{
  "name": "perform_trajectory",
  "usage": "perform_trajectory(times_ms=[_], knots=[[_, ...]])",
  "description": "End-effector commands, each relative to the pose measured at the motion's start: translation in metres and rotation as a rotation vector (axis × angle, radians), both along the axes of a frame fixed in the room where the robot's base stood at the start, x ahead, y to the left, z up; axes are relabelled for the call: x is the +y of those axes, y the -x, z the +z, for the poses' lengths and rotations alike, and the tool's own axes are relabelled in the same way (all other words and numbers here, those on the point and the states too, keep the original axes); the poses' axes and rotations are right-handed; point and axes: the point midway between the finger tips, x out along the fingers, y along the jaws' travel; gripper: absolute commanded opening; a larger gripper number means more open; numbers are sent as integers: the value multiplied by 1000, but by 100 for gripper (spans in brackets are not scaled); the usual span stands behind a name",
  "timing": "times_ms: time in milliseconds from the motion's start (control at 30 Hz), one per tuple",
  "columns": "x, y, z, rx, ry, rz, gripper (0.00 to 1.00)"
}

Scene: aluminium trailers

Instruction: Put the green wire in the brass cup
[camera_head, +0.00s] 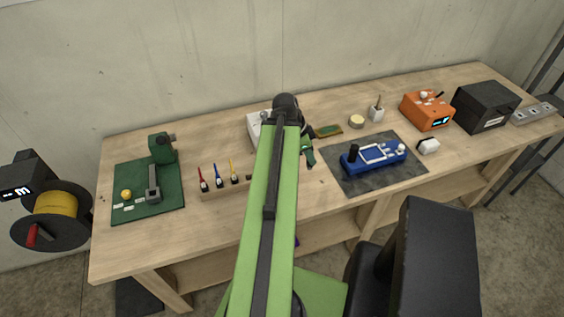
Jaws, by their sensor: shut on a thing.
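My gripper (308,154) is at the far end of my green arm, over the middle of the bench. It is small and partly hidden by the arm. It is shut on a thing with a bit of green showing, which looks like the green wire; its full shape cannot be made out. A small round brass-coloured cup (356,121) stands at the back of the bench, to the right of my gripper and apart from it.
A wooden rack (214,192) with red, blue and yellow pieces stands left of my arm. A blue device (372,158) sits on a dark mat (345,182). A green board (328,131) and a white pot (376,114) flank the cup. An orange box (427,110) is farther right.

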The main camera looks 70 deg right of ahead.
Motion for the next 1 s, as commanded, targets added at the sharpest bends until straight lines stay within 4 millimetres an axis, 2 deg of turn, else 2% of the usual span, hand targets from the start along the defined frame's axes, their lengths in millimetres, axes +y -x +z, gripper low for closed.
perform_trajectory(times_ms=[33,133,233,367,600,800,1000], knots=[[-4,0,27,0,-2,41,0],[-9,0,38,0,-3,108,0],[-12,-1,38,1,-3,134,0],[-12,-9,27,1,0,139,0],[-5,-67,-14,-5,26,151,0],[-6,-107,-34,-4,25,148,0],[-6,-115,-35,-4,25,145,0]])
